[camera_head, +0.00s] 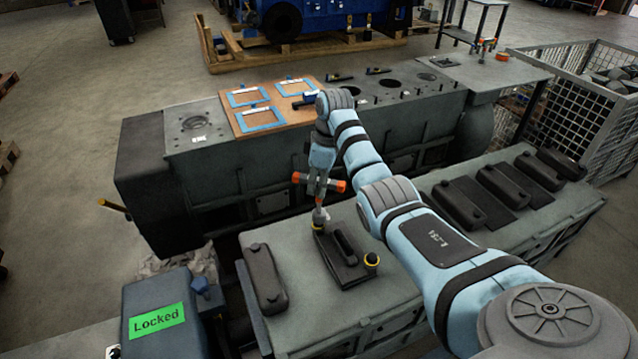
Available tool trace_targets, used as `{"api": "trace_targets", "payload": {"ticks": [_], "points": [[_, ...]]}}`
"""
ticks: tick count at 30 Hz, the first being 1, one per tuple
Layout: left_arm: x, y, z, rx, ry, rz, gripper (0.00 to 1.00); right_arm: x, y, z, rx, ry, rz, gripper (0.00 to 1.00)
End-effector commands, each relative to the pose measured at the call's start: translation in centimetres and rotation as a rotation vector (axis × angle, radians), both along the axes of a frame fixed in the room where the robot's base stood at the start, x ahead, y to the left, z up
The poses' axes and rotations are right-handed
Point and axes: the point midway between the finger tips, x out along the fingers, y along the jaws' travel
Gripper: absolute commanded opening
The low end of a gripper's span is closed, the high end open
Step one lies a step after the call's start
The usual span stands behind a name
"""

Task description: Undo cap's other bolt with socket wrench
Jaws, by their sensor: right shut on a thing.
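My right gripper (319,172) points down over the near engine block and is shut on the socket wrench (335,186), which has orange ends and a grey shaft. The wrench stands nearly upright, its lower end at the far-left bolt (317,227) of a dark cap (345,264). Whether the socket is fully seated on that bolt is too small to tell. My left gripper is not in view.
A dark cover (264,278) lies left of the cap, and several similar covers (459,204) lie to the right. Behind is a long engine block with a wooden board (272,104) holding blue frames. A mesh crate (577,115) is at right.

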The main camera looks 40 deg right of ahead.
Motion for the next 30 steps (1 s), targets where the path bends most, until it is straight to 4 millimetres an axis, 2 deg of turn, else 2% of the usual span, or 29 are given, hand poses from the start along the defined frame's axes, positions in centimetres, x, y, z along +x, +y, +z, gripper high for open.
{"api": "trace_targets", "payload": {"ticks": [22, 25, 30], "points": [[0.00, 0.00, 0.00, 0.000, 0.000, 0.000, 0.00, 0.15, 0.13, 0.06, 0.007, -0.001, -1.482, 0.00], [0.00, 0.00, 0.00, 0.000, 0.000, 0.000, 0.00, 0.15, 0.06, 0.08, 0.008, -0.002, -1.619, 0.00], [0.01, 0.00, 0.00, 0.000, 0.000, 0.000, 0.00, 0.16, 0.04, 0.07, 0.009, -0.003, -1.663, 0.00]]}}
